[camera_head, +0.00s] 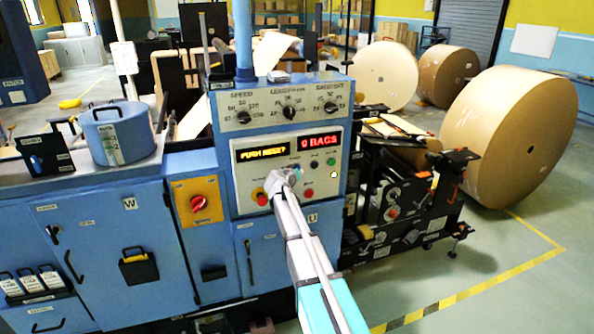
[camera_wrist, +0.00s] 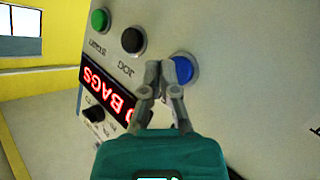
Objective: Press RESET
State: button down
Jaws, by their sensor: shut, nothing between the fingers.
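The control panel (camera_head: 245,175) is a light plate on the blue machine. Its amber display (camera_head: 262,153) reads "PUSH RESET" and its red display (camera_head: 319,140) reads "0 BAGS"; the red one also shows in the wrist view (camera_wrist: 107,92). A blue button (camera_wrist: 185,68) is at the wrist view's centre; its label is not readable. My gripper (camera_wrist: 162,68) is shut and empty, its tips overlapping the button's left edge; I cannot tell whether they touch it. In the head view my gripper (camera_head: 283,180) is in front of the panel and hides part of it.
Beside the blue button are a black JOG button (camera_wrist: 133,40) and a green button (camera_wrist: 99,20). A red button (camera_head: 309,193) and a red mushroom button (camera_head: 262,198) sit lower on the panel. Knobs (camera_head: 289,112) are above. A large kraft roll (camera_head: 515,135) stands right.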

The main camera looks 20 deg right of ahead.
jog(key=shift+w, duration=0.9)
dwell(1.1)
jog(key=shift+s, duration=0.9)
jog(key=shift+s, duration=0.15)
jog(key=shift+s, duration=2.35)
jog(key=s+a+f+n+g+y, duration=0.1)
jog(key=s+a+f+g+y, duration=0.2)
jog(key=s+a, duration=0.3)
jog(key=s+a+f+n+g+y, duration=0.1)
jog(key=s+a+f+g+y, duration=0.2)
jog(key=s, duration=1.4)
jog(key=s+a+f+n+g+y, duration=0.1)
jog(key=s+a+f+g+y, duration=0.3)
jog(key=s+a+f, duration=0.3)
jog(key=s+a, duration=0.2)
jog(key=s, duration=0.3)
jog(key=shift+g, duration=0.3)
